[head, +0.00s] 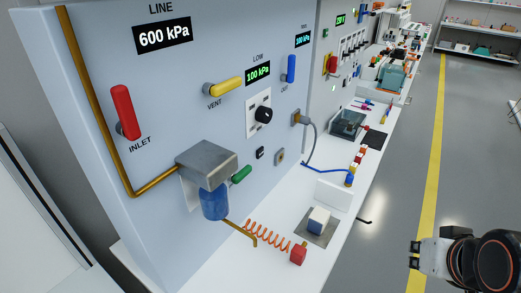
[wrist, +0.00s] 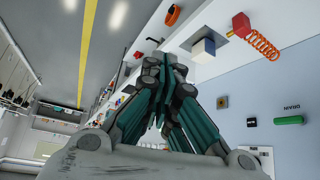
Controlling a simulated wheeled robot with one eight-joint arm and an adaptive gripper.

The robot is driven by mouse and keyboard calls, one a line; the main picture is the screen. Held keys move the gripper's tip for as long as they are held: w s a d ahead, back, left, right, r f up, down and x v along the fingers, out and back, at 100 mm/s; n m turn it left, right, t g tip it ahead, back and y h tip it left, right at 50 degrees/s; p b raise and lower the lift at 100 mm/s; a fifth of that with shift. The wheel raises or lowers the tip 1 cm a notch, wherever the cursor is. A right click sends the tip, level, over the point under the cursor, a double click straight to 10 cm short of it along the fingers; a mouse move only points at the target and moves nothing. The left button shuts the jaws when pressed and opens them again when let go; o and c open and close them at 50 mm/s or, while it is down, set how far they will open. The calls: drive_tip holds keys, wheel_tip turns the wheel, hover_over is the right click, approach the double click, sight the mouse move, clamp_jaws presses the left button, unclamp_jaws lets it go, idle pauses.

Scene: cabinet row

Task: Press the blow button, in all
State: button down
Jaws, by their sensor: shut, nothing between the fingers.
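No label reading "blow" is legible, so I cannot tell which control is the blow button. Candidates on the grey panel are a small black switch (head: 260,153) and a tan square fitting (head: 279,157), right of the green handle (head: 241,174). Both show in the wrist view, as a dark switch (wrist: 251,122) and a tan fitting (wrist: 222,102). A red block (head: 298,254) ends an orange coiled hose on the white bench. My gripper (wrist: 166,62), dark with teal links, is shut and empty, apart from the panel. Part of my arm shows at the head view's lower right.
The panel carries a red inlet lever (head: 124,113), yellow vent lever (head: 223,86), blue lever (head: 291,69) and black knob (head: 264,114). A blue-and-white block (head: 319,220) sits on a grey pad. The bench continues back with equipment. The grey aisle floor (head: 400,200) is open.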

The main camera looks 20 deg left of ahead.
sight(260, 153)
drive_tip(key=w+a+r+m+t+y, duration=0.1)
drive_tip(key=w+a+m+y, duration=0.1)
drive_tip(key=w+a, duration=0.5)
drive_tip(key=w+a+m+y, duration=0.25)
drive_tip(key=w+a, duration=0.25)
drive_tip(key=w, duration=0.5)
drive_tip(key=w+a+f+m+y+p, duration=0.1)
drive_tip(key=w+a+f+m, duration=0.1)
drive_tip(key=w+a, duration=0.3)
drive_tip(key=w+a+f+m+t+y, duration=0.1)
drive_tip(key=w+a+f+m, duration=0.2)
drive_tip(key=a, duration=0.6)
drive_tip(key=w+f, duration=0.1)
drive_tip(key=w, duration=0.1)
drive_tip(key=shift+w+f+p, duration=0.3)
drive_tip(key=shift+f+p, duration=0.05)
drive_tip(key=shift+p, duration=0.05)
drive_tip(key=shift+y, duration=0.25)
drive_tip(key=w+a, duration=0.3)
drive_tip(key=a, duration=0.5)
drive_tip(key=shift+a, duration=0.15)
idle(0.3)
drive_tip(key=shift+a, duration=0.35)
